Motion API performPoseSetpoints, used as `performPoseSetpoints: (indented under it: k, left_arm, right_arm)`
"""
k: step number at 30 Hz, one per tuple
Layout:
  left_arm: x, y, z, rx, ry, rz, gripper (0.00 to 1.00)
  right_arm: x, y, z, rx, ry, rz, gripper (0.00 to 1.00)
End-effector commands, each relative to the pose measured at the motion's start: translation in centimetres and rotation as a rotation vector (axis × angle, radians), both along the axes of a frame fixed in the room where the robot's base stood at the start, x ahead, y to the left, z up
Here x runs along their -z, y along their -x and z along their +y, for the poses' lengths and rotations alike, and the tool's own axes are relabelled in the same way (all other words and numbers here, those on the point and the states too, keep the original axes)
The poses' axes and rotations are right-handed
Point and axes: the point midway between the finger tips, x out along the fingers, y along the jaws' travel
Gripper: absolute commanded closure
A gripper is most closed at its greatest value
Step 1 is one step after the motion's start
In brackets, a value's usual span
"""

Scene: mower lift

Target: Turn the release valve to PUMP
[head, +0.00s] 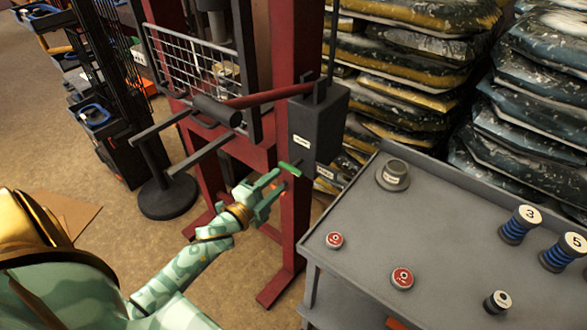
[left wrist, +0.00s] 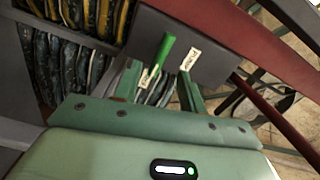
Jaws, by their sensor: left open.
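The release valve has a green lever (head: 290,168) low on the side of a dark grey pump box (head: 318,120), which is fixed to a red post. My left gripper (head: 278,181) is open just in front of and below the lever. In the left wrist view the green lever (left wrist: 162,58) lies slanted, ahead of and between the spread fingers (left wrist: 160,82); I cannot tell whether they touch it. White labels (left wrist: 190,58) sit on either side of the lever, their text too small to read. My right gripper is not in view.
A grey table (head: 440,230) stands close on the right, with a round grey container (head: 393,175), small red-topped discs and numbered blue spools. The red frame (head: 290,220) and a dark round-based stand (head: 168,195) bound the left side. Stacked bags (head: 410,60) fill the back.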

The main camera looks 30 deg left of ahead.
Motion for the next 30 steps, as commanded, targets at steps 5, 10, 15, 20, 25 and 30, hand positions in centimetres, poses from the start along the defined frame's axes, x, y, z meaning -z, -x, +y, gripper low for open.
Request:
performPoseSetpoints:
  k: [5,10,15,20,25,30]
  left_arm:
    - [0.1,-4.3,-0.3,0.001,0.000,-0.001,0.59]
    - [0.1,-6.8,-0.5,0.000,0.001,0.000,0.59]
    - [0.1,-7.7,-0.6,0.000,0.002,0.001,0.59]
    - [0.1,-7.8,-0.6,0.000,0.002,0.001,0.59]
    - [0.0,-7.8,-0.6,0.000,0.002,0.001,0.81]
    - [0.1,-7.8,-0.6,0.000,0.002,0.001,1.00]
  right_arm:
    - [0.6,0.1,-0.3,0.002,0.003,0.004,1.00]
    - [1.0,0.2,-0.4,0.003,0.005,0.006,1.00]
    - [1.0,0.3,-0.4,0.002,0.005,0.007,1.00]
    - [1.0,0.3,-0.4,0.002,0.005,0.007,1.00]
    - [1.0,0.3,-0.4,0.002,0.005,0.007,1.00]
    - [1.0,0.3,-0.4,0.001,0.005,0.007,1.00]
